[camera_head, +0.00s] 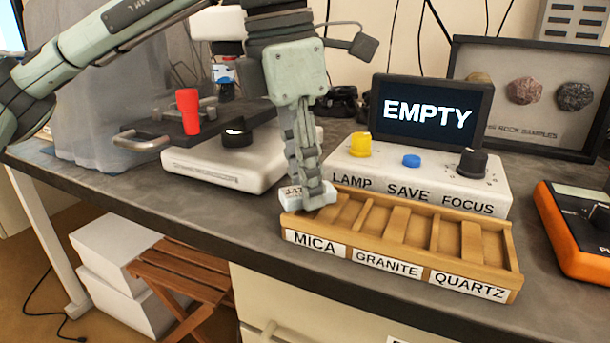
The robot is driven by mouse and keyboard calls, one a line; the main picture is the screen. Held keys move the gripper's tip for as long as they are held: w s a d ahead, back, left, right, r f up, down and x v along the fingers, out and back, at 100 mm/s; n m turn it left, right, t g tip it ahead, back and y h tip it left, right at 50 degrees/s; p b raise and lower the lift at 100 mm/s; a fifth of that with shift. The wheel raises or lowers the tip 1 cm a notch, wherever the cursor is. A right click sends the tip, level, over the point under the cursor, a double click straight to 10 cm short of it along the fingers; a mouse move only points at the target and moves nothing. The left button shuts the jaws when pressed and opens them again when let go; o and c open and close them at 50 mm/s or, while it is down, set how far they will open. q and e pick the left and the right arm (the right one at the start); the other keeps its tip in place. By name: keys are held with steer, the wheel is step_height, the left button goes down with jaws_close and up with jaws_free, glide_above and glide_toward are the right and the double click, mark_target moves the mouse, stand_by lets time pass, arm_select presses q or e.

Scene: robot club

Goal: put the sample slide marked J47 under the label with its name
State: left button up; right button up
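My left gripper (313,203) comes down from above at the left end of the wooden slide rack (449,216). It is shut on a white sample slide (291,194), whose ends show on both sides of the fingers. The slide has small dark marking that is too small to read surely. It is at the rack's left slot, above the MICA label (315,243); I cannot tell whether it touches the wood. The GRANITE label (387,264) is in the middle and the QUARTZ label (468,284) at the right. My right gripper is not in view.
Behind the rack is a white control box (418,184) with LAMP, SAVE and FOCUS knobs and a screen (430,112) reading EMPTY. An orange device (577,240) is right. The table's front edge is close.

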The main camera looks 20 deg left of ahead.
mark_target(292, 191)
arm_select(q)
steer(key=o, duration=0.4)
steer(key=shift+c, duration=0.2)
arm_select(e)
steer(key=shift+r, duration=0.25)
arm_select(q)
steer(key=shift+r, duration=0.2)
step_height(292, 191, up, 12)
steer(key=s+a+p, duration=0.1)
steer(key=shift+s+a+f, duration=0.15)
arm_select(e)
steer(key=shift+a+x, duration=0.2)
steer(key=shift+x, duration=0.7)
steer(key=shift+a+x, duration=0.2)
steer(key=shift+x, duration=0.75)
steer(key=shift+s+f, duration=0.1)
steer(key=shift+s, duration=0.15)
